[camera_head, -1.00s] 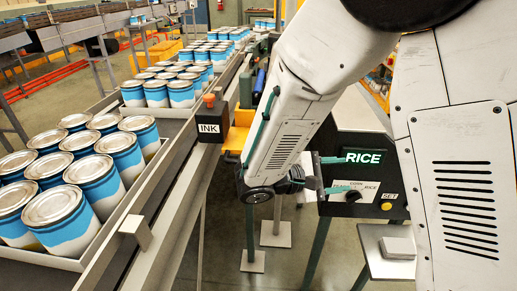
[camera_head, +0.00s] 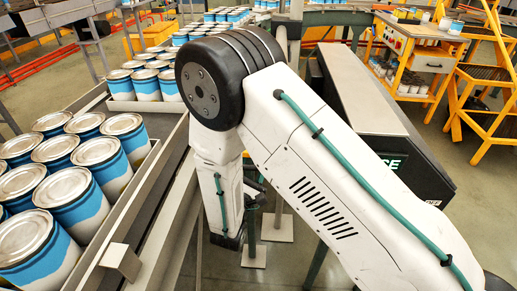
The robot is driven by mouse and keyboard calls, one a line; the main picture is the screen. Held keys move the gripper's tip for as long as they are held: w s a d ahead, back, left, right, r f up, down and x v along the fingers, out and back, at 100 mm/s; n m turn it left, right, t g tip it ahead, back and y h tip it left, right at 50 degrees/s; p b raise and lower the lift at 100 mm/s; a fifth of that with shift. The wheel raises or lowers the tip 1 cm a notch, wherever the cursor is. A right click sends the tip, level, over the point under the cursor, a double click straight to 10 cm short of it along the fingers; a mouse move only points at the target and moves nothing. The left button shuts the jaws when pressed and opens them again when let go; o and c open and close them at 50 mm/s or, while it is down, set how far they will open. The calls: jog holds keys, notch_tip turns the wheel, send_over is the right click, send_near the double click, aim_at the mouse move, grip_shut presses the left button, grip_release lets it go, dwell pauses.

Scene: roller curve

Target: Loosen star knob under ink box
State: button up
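The ink box and the star knob under it are not visible in this view. My white arm, with its large black elbow joint, covers the middle of the picture, where the box's stretch of conveyor rail (camera_head: 172,215) runs. My forearm hangs steeply down beside the right side of that rail and ends in a dark wrist joint.
Trays of blue-and-white cans (camera_head: 98,165) fill the conveyor at left. A dark cabinet (camera_head: 385,130) with a partly hidden green-lit label stands behind my arm at right. A yellow cart (camera_head: 420,50) and yellow steps (camera_head: 485,85) stand at back right.

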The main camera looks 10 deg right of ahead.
jog(key=x, duration=0.5)
jog(key=shift+d, duration=0.35)
jog(key=shift+c, duration=0.3)
jog(key=c, duration=0.6)
jog(key=n, duration=0.2)
jog(key=n+t+y, duration=0.1)
jog(key=n, duration=0.1)
jog(key=shift+f+y, duration=0.1)
jog(key=shift+y, duration=0.2)
jog(key=shift+c, duration=0.2)
jog(key=o, duration=0.7)
jog(key=shift+s, duration=0.15)
